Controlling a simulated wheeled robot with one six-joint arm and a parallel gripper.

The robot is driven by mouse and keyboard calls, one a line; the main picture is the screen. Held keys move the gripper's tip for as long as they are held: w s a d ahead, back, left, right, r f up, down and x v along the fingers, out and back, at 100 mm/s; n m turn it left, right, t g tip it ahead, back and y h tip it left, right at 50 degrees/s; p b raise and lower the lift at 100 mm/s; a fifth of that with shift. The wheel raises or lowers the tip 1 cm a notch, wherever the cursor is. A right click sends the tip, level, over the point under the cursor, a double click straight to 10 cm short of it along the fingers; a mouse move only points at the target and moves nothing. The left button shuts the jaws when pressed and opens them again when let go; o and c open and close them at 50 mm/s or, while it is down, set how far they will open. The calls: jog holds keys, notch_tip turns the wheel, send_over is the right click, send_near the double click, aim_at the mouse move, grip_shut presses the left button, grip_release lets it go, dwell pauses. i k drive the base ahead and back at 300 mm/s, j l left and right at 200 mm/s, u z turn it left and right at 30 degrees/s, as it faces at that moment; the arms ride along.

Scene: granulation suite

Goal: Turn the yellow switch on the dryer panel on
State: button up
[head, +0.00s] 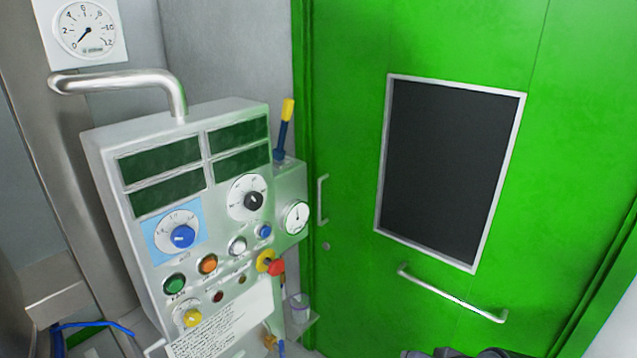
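The dryer panel (140,225) is a pale grey box at the left of the head view, tilted in the picture. The yellow switch (192,318) is a small round yellow knob on a pale round plate at the panel's lower left, below a green button (174,284). Its pointer position is too small to read. My gripper is not in view, and nothing is touching the switch. A dark shape at the bottom edge, right of centre, is cut off and cannot be made out.
The panel also holds a blue knob (183,236), a black knob (254,200), an orange button (208,264) and a red stop knob (277,267). A metal pipe (120,82) curves above. A green door (345,130) with a handle (450,292) stands right.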

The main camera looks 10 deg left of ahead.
aim_at(192, 317)
jog(key=u, duration=1.55)
jog(key=i+l+u, duration=0.1)
jog(key=l, duration=0.3)
jog(key=i+l+u, duration=0.15)
jog(key=l, duration=0.3)
jog(key=i+l+u, duration=0.1)
jog(key=l, duration=0.35)
